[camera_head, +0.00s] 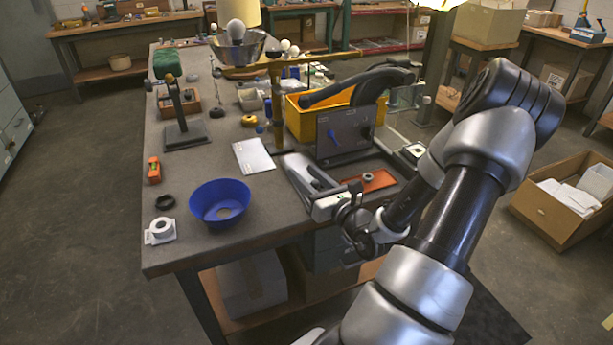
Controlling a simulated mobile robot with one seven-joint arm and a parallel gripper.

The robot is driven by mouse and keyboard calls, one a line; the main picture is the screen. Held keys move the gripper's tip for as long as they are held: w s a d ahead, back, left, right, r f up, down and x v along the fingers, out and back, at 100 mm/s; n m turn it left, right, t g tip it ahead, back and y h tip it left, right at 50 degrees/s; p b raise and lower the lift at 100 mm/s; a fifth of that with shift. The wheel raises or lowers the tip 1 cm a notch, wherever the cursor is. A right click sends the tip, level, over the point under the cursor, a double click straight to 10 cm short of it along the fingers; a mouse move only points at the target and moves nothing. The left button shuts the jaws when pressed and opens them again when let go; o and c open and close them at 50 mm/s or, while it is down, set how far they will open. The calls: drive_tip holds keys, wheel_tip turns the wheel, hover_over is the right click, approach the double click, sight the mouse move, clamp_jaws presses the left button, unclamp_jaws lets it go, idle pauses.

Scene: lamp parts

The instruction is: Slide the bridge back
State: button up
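A brass-coloured horizontal bar (296,69) crosses above the bench from the lamp bowl toward the right, beside an upright brass post (276,112). It looks like the bridge, but I cannot be sure. My gripper (318,188) is low over the bench's front right part, in front of the dark panel (345,132) with a blue lever and well below the bar. It appears apart from the bar. Its fingers blend with pale parts around them, so I cannot tell whether they are open or hold anything.
A yellow bin (298,120) stands behind the panel. An orange tray (378,181) lies right of my gripper. A blue bowl (220,201), white sheet (253,156) and dark stand (186,134) are on the left. The bench's front left has some bare surface.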

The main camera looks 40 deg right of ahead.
clamp_jaws()
drive_tip(key=w+d, duration=0.1)
drive_tip(key=w, duration=0.3)
drive_tip(key=w+d, duration=0.1)
drive_tip(key=w, duration=0.3)
drive_tip(key=w+d+p, duration=0.1)
drive_tip(key=w, duration=0.3)
drive_tip(key=shift+w, duration=0.5)
drive_tip(key=shift+d, duration=0.1)
drive_tip(key=shift+r, duration=0.1)
drive_tip(key=shift+c, duration=2.2)
unclamp_jaws()
drive_tip(key=o, duration=0.4)
drive_tip(key=shift+w, duration=0.15)
drive_tip(key=shift+o, duration=0.2)
